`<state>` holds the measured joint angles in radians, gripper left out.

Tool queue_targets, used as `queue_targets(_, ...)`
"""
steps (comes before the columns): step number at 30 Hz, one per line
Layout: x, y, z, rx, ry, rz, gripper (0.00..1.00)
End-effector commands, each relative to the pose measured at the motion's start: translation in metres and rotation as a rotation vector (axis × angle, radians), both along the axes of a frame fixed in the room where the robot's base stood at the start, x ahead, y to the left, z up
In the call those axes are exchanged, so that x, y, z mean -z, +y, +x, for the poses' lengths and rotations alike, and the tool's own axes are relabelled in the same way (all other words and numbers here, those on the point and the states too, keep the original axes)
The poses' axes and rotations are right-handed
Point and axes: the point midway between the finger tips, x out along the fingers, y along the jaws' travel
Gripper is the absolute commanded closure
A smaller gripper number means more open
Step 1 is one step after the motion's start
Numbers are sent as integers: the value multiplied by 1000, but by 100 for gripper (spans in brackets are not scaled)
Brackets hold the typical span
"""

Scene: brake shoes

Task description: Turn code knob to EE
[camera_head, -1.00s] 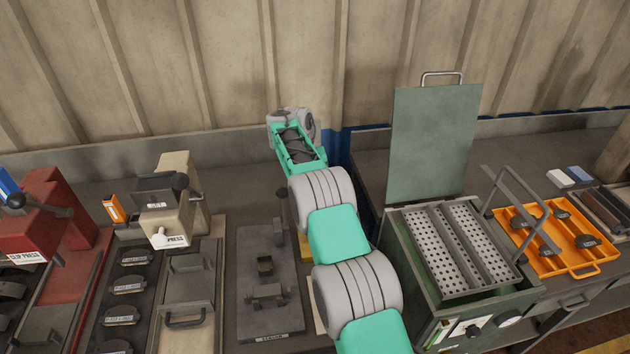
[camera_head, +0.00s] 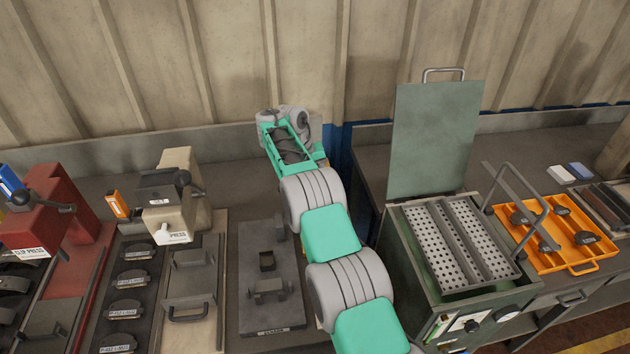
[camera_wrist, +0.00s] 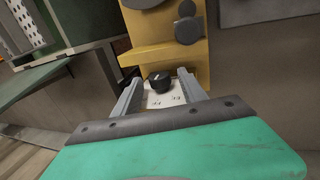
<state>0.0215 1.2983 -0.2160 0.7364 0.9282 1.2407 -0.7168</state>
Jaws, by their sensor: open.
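The code knob (camera_wrist: 160,82) is a black round knob with a small pale mark on top, seen in the wrist view. It sits on a white plate (camera_wrist: 164,99) with small dark markings, too small to read. The plate is on a yellow device (camera_wrist: 165,55). My gripper (camera_wrist: 159,80) is open, with one finger on each side of the knob. A gap shows between the knob and each finger; I cannot tell how deep the fingers reach. In the head view my arm hides the gripper and knob.
A larger dark round part (camera_wrist: 188,29) stands on the yellow device beyond the knob. In the head view, a green box with a raised lid (camera_head: 432,140) is right of my arm. A dark fixture plate (camera_head: 270,315) and a beige press (camera_head: 178,205) are left.

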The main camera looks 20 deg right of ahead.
Motion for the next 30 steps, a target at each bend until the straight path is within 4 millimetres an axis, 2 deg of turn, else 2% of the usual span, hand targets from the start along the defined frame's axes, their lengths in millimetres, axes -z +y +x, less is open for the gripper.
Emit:
queue_targets(8,2,-4,3,0,-10,31,50)
queue_targets(24,4,-8,-2,3,-51,260,50)
queue_targets(30,-44,-5,0,1,-54,261,50)
